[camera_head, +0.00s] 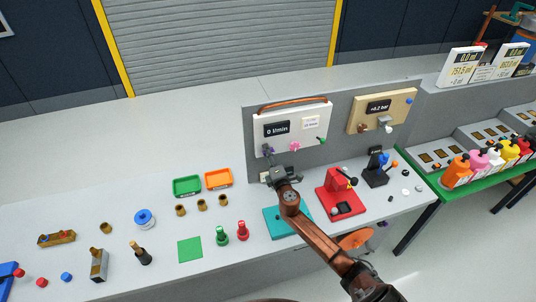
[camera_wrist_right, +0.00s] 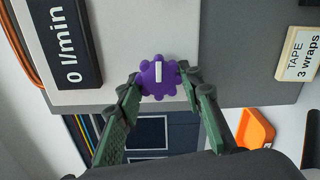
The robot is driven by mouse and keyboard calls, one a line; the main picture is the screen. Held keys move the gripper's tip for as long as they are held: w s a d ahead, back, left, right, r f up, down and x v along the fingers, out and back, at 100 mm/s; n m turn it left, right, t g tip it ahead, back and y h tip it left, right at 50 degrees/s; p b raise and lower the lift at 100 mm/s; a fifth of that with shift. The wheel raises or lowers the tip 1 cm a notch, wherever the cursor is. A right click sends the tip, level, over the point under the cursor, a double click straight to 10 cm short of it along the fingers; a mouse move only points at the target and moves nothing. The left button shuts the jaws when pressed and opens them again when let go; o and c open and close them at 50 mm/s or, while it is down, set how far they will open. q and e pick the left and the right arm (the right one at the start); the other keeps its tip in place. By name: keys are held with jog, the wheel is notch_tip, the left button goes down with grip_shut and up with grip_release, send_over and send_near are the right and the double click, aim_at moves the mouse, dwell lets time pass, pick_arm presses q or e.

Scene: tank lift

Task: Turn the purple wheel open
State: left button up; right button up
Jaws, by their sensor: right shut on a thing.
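The purple wheel (camera_wrist_right: 158,76) is a small lobed knob with a white mark. It sits on the white panel (camera_head: 310,115) at the back of the bench, below a black display (camera_head: 276,129) reading 0 l/min. In the head view, the wheel (camera_head: 266,150) is small and partly hidden by my right gripper (camera_head: 270,163). In the wrist view, the two green-padded fingers of my right gripper (camera_wrist_right: 159,88) are shut on the wheel's sides. The white mark points along the picture's vertical. My left gripper is not in view.
A pink knob (camera_head: 295,147) and a green handle (camera_head: 321,140) are on the same panel. A beige panel (camera_head: 397,107) stands to the right. Orange (camera_head: 218,179) and green trays (camera_head: 186,186) stand left.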

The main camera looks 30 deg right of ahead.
jog(key=shift+n, duration=0.4)
jog(key=o, duration=1.2)
jog(key=shift+c, duration=0.2)
jog(key=shift+s, duration=0.1)
jog(key=v, duration=1.1)
jog(key=shift+s, duration=0.4)
jog(key=shift+f, duration=0.1)
